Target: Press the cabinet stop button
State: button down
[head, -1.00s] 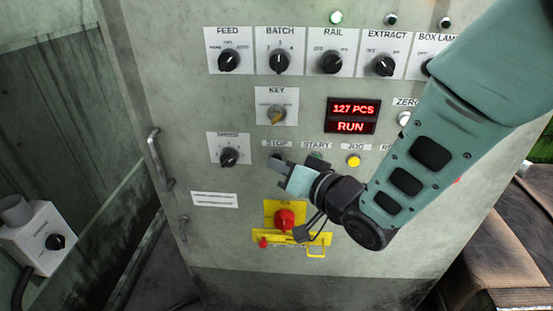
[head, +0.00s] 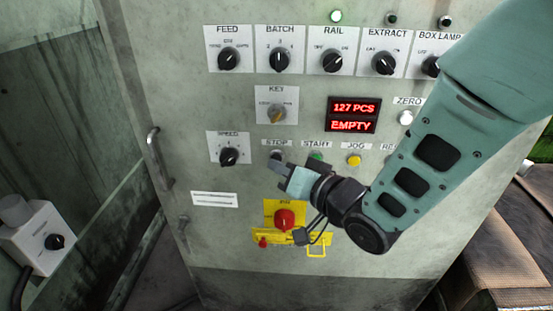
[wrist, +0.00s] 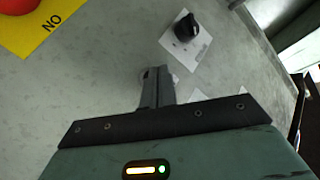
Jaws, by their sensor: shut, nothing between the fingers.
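The grey cabinet (head: 180,100) carries a STOP label (head: 277,142). Below it is the dark stop button (head: 275,155), partly covered by my fingertips in the head view. My gripper (head: 271,163) is shut and empty, with its tips at the lower edge of the stop button. I cannot tell whether they touch it. In the wrist view my closed fingers (wrist: 157,75) point at the panel, and a round grey edge shows just behind the tips. The display (head: 352,115) reads 127 PCS and EMPTY.
The green start button (head: 316,157) and yellow jog button (head: 354,160) lie to the right. The speed knob (head: 229,156) is to the left. A red emergency button (head: 284,219) on a yellow plate sits below my gripper. A door handle (head: 158,158) stands out at the left.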

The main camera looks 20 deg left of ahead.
jog(key=shift+s, duration=0.2)
jog(key=s, duration=0.2)
jog(key=s+d+b, duration=0.1)
jog(key=s, duration=0.2)
jog(key=shift+d, duration=0.15)
dwell(0.3)
jog(key=shift+w+d, duration=0.1)
dwell(0.6)
